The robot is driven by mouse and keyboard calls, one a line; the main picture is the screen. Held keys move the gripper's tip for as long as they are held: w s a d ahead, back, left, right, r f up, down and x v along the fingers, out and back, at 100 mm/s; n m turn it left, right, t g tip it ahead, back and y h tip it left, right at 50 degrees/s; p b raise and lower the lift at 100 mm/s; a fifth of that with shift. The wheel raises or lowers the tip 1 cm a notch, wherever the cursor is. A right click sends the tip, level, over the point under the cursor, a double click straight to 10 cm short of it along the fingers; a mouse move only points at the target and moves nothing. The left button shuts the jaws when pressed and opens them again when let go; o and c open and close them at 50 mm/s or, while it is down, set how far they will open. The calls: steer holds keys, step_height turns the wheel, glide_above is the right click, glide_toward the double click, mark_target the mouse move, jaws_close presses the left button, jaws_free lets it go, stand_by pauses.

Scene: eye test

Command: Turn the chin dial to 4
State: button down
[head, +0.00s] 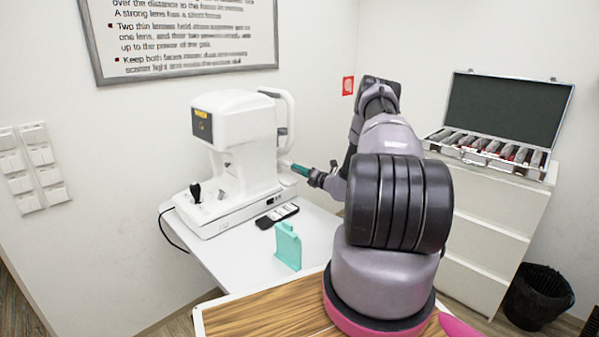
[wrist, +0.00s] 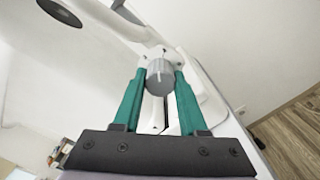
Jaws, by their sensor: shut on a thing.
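The white eye-test machine (head: 235,130) stands on a white table. The chin dial (wrist: 160,80) is a grey round knob with a pale mark on its face, on the machine's side in the wrist view. No numbers on it are readable. My gripper (head: 299,169) reaches the right side of the machine in the head view, where the dial cannot be made out. In the wrist view its two green fingers stand on either side of the dial, shut on it.
A teal stand (head: 288,247) and a dark handheld device (head: 277,215) are on the white table (head: 240,257) in front of the machine. An open lens case (head: 505,110) lies on a white cabinet (head: 487,220) at right, with a black bin (head: 538,297) beside it.

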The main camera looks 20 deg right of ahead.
steer(key=shift+m, duration=1.1)
steer(key=shift+c, duration=2.2)
jaws_free()
steer(key=v, duration=1)
steer(key=shift+s, duration=0.4)
steer(key=shift+d, duration=0.2)
steer(key=shift+r, duration=0.15)
